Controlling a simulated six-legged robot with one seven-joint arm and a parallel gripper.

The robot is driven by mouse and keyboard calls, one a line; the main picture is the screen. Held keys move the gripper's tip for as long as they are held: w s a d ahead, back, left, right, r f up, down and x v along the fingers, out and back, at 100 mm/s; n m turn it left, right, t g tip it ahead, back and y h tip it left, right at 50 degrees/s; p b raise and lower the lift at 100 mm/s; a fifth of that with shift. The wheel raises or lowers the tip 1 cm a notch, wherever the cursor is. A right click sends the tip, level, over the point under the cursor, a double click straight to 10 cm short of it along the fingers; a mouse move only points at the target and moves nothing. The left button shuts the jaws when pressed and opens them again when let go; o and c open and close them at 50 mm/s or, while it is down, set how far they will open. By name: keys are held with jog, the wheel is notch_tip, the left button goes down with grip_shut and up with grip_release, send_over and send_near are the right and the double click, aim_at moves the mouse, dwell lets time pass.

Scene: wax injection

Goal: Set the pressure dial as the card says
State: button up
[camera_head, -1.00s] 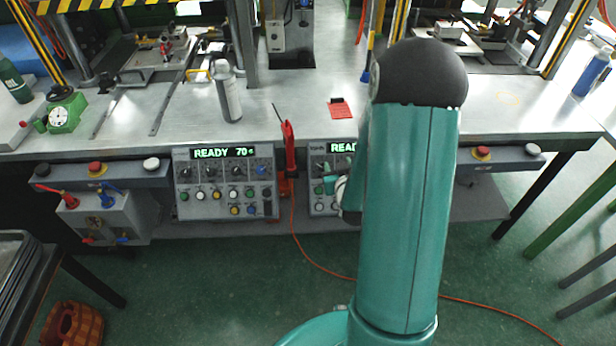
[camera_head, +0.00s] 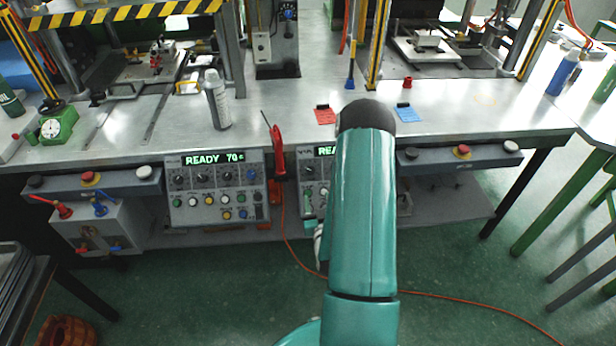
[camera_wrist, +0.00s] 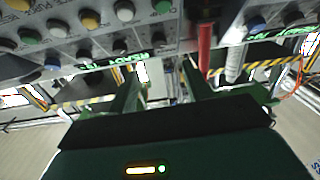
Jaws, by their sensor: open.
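The right control panel (camera_head: 309,172) has a green display (camera_head: 326,151) and black dials, partly hidden behind my arm. In the wrist view the panel (camera_wrist: 105,28) is upside down along the top, with dark dials (camera_wrist: 84,55) beside its display (camera_wrist: 115,62). I cannot tell which dial is for pressure or read its setting. A red card (camera_head: 325,116) and a blue card (camera_head: 407,113) lie on the bench; their writing is too small to read. My gripper (camera_wrist: 157,78) is open and apparently empty, its green fingers pointing toward the panel's display edge. In the head view my arm mostly hides it.
The left control panel (camera_head: 217,188) reads READY 70. A red-handled tool (camera_head: 277,152) hangs between the panels. An orange cable (camera_head: 440,294) crosses the floor. Floor before the bench is mostly clear.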

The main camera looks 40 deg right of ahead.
aim_at(310, 171)
jog(key=x, duration=1.1)
jog(key=shift+w+d, duration=0.15)
jog(key=shift+w, duration=0.1)
jog(key=c, duration=1)
jog(key=shift+o, duration=0.2)
jog(key=shift+m, duration=0.4)
